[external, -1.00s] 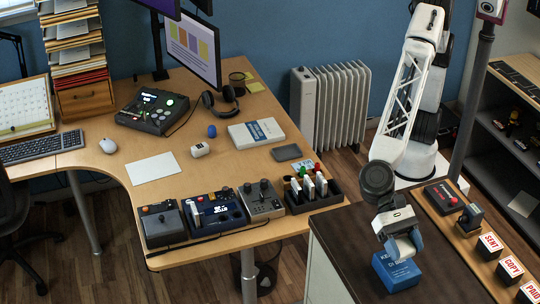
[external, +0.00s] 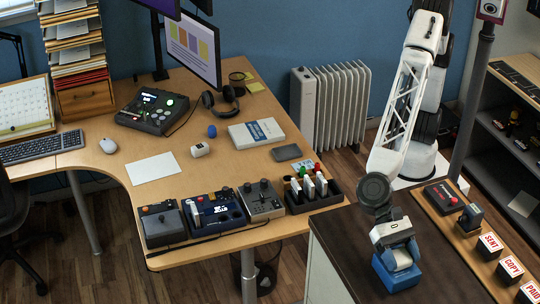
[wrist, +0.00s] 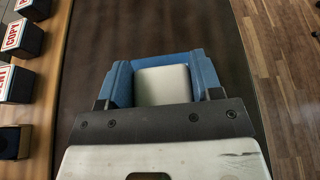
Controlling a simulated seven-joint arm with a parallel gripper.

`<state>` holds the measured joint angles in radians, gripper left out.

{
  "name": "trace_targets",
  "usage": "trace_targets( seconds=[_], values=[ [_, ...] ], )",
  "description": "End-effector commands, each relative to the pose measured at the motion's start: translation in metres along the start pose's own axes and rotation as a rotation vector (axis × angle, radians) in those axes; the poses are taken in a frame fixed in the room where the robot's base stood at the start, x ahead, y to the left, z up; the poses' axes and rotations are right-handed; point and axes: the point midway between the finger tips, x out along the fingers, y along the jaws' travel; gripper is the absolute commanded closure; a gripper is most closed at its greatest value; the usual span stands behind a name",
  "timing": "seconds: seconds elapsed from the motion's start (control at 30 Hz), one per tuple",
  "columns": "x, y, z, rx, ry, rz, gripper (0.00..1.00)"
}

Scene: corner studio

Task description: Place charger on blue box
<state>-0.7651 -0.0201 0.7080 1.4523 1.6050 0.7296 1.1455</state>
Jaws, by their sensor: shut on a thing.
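The white charger (external: 402,259) is held between the blue-sided fingers of my gripper (external: 398,253), which is shut on it. In the wrist view the charger (wrist: 163,86) is a pale rounded block between the fingertips (wrist: 163,78). The blue box (external: 398,283) stands on the dark counter, directly below my gripper in the external view. The charger is at or just over the box's top; I cannot tell whether they touch. The gripper and charger hide most of the box's top.
The dark counter top (external: 440,270) is bare around the box. A wooden ledge along its right holds a dark red-labelled device (external: 441,195) and several stamp blocks (external: 510,268). The wooden desk with control boxes (external: 215,213) lies to the left.

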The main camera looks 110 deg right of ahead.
Motion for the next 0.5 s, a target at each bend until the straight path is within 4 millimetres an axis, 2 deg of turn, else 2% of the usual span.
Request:
trace_targets(
  seconds=[0.33, 0.37, 0.5],
  values=[
    [0.0011, 0.0, -0.0027, 0.001, 0.0, 0.0, 0.67],
    [0.001, 0.0, -0.0025, 0.001, 0.0, 0.0, 0.36],
    [0.001, 0.0001, -0.0023, 0.001, 0.0, 0.0, 0.15]
  ],
)
